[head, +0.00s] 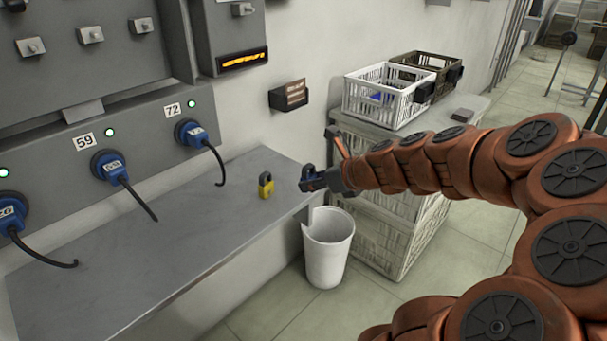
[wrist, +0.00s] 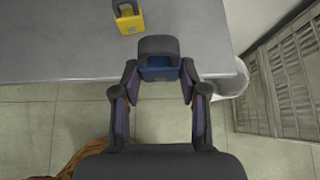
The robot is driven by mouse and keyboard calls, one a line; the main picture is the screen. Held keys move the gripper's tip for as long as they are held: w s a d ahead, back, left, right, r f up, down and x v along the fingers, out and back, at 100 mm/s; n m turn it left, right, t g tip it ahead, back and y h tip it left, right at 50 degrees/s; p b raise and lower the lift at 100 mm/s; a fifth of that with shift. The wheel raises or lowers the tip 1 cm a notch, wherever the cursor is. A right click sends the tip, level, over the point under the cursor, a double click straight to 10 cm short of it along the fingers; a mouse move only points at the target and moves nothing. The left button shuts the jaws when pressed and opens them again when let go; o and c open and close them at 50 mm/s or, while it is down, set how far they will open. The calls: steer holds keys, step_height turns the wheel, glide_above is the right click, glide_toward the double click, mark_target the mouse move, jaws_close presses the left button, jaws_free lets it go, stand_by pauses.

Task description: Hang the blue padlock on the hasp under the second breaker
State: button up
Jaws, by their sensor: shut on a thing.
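A yellow padlock (head: 266,188) stands on the grey shelf (head: 190,235), left of my gripper. Blue plugs with black cables, including one under label 72 (head: 192,134), jut out above the shelf. A white bin (head: 328,250) and crates (head: 376,100) stand at the right.

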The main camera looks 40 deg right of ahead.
steer(key=w+d, duration=0.1)
steer(key=w, duration=0.2)
steer(key=w+d, duration=0.1)
steer(key=w, duration=0.2)
steer(key=w+d+f+b, duration=0.1)
steer(key=w, duration=0.2)
steer(key=shift+w+d, duration=0.1)
steer(key=shift+f+b, duration=0.65)
steer(key=shift+f, duration=1.05)
steer(key=shift+f, duration=0.1)
steer(key=o, duration=1.3)
steer(key=shift+f, duration=0.1)
